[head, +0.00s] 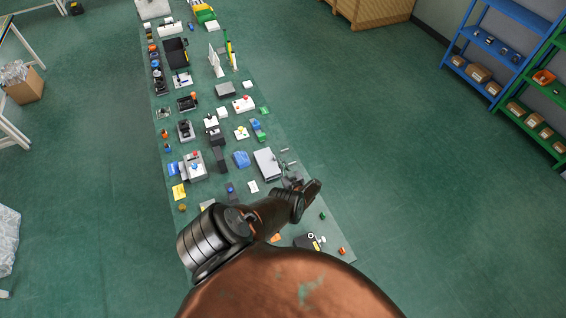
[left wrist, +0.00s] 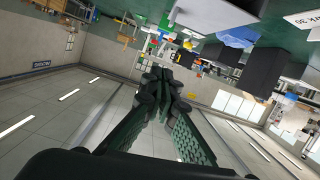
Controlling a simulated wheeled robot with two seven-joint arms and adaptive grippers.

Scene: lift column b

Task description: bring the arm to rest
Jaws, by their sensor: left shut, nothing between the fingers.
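My left arm (head: 290,285) rises from the bottom of the head view, with a copper shell and dark joints. It reaches over the near part of a long mat or table (head: 335,238) that is covered with many small objects. My left gripper (head: 314,188) is at the right edge of this surface, beside a grey box (head: 267,164). In the left wrist view the gripper's dark green ribbed fingers (left wrist: 163,82) are together, with nothing between them. Its height above the objects is hard to tell. My right gripper is in neither view.
Blue shelves (head: 505,45) and green shelves (head: 535,118) stand at the right. A cardboard box (head: 25,85) is at the left. Open green floor (head: 390,140) lies right of the surface.

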